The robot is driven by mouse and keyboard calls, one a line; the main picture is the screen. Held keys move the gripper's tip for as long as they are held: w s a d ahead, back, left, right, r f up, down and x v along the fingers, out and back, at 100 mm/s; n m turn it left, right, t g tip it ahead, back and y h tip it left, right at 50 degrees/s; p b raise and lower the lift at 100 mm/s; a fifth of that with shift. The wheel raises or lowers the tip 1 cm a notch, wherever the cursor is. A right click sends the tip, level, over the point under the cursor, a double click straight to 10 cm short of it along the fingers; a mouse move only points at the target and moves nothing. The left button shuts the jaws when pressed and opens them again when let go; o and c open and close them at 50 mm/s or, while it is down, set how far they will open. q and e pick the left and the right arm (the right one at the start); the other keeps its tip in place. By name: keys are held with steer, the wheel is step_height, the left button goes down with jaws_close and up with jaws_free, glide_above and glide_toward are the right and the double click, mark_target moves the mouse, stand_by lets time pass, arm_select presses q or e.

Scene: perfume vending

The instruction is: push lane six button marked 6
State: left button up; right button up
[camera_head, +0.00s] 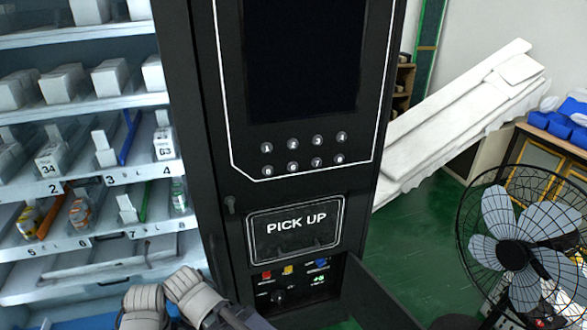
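The button marked 6 (292,168) is a small round light button on the black vending machine (215,120). It is the second from the left in the lower row, between the button marked 5 (265,170) and the button marked 7 (316,162). The button marked 2 (292,143) is just above it. Nothing covers or touches button 6.
Below the buttons are the PICK UP hatch (295,228) and an open compartment with coloured switches (290,270); its dark door (380,295) stands out right. Stocked shelves (80,185) are left, a fan (520,245) right. Pale ribbed shapes (143,305) sit at the bottom edge.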

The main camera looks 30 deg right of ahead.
jaws_close()
stand_by(1.2)
